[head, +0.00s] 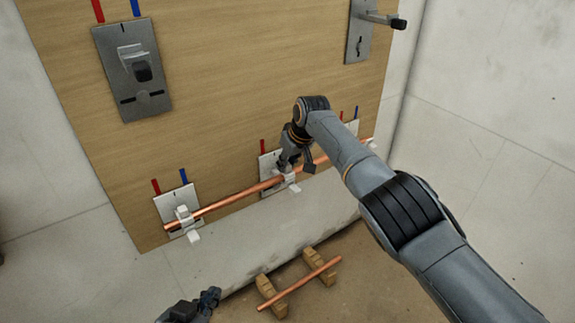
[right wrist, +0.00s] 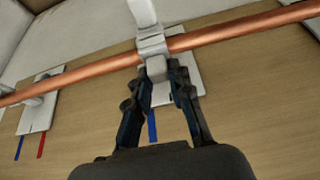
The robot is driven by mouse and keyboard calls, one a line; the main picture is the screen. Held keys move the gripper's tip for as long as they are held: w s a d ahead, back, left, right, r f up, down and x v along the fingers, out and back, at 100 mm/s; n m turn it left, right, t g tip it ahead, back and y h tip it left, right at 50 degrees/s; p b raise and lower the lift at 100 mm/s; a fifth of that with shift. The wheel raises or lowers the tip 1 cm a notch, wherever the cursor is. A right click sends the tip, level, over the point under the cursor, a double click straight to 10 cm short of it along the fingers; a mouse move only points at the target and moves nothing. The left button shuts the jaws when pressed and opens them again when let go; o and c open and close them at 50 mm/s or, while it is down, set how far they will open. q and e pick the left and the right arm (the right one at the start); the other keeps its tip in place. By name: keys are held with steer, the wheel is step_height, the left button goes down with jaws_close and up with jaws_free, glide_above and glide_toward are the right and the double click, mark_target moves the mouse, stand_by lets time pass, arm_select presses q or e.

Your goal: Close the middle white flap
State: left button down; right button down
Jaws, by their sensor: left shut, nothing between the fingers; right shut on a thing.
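A copper pipe (head: 235,197) runs across three white brackets on the wooden board. The middle white flap (head: 294,187) hangs out below the pipe at the middle bracket; it also shows in the right wrist view (right wrist: 142,12), beyond the pipe, and looks open. My right gripper (head: 287,168) is at the middle bracket, on the upper side of the pipe. In the right wrist view its fingers (right wrist: 172,80) are shut on the white block of the middle bracket (right wrist: 157,68). My left gripper (head: 209,298) is shut and empty, low in the head view, away from the board.
The left bracket's flap (head: 193,237) also hangs out below the pipe. A second copper pipe (head: 300,283) lies on wooden blocks (head: 270,293) on the floor. A grey lever plate (head: 133,68) and a handle plate (head: 358,38) are higher on the board.

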stand_by(0.4)
steer(key=c, duration=1.2)
jaws_free()
steer(key=shift+f, duration=0.1)
steer(key=shift+s+d+r, duration=0.1)
steer(key=shift+r, duration=0.5)
steer(key=v, duration=1)
steer(key=shift+s+r, duration=0.2)
steer(key=shift+r, duration=0.15)
steer(key=shift+d, duration=0.15)
